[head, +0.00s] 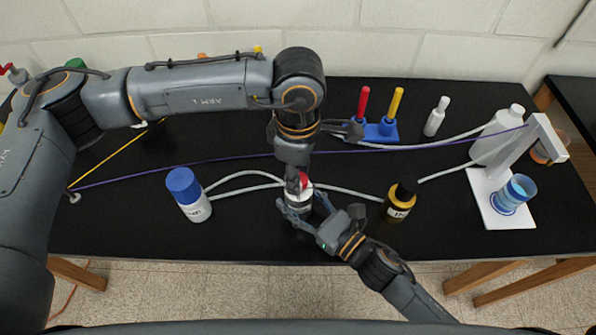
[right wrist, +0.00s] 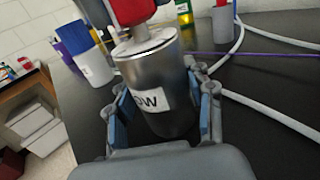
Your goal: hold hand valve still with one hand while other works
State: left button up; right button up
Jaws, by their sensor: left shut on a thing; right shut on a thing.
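The hand valve (head: 299,203) stands on the black bench near its front edge, at the middle of the head view. It is a metal cylinder with a red handle (head: 303,181) on top; the right wrist view shows its body (right wrist: 165,75) with a white label partly reading "OW". My right gripper (head: 306,211) is shut around the body low down, a finger on each side. My left gripper (head: 297,184) reaches down from above and is shut at the red handle, its fingers partly hiding it.
A blue-capped white bottle (head: 190,196) stands left and a dark-capped amber bottle (head: 400,201) right. Pale hoses (head: 345,192) run beside the valve. A blue rack (head: 378,131) holds red and yellow tools behind. A white stand (head: 487,200) with a blue cup is at far right.

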pick_arm(q)
jog(key=shift+m, duration=1.2)
jog(key=o, duration=1.2)
jog(key=shift+c, duration=0.2)
notch_tip(320, 180, up, 12)
pick_arm(e)
jog(key=o, duration=1.3)
jog(key=shift+o, duration=0.2)
